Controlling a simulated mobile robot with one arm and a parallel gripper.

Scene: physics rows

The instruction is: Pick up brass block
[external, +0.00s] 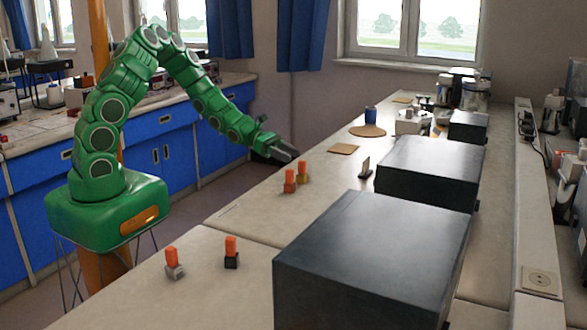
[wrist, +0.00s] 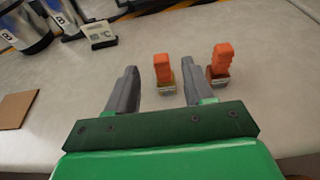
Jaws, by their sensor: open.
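The brass block (wrist: 165,89) is a small yellowish block with an upright orange piece (wrist: 162,67) on top. In the wrist view it shows between the two grey fingers of my gripper (wrist: 158,72), closer to the right finger. In the external view the brass block (external: 302,180) stands on the bench, partly behind a neighbouring block. My gripper (external: 283,155) is open and empty, above and a little left of it. Whether the fingers are level with the block cannot be told.
A copper-brown block (wrist: 218,82) with an orange top stands close by, right of the right finger. A grey block (external: 175,272) and a black block (external: 231,262), also orange-topped, stand nearer the camera. Large dark boxes (external: 375,255) fill the bench's right side.

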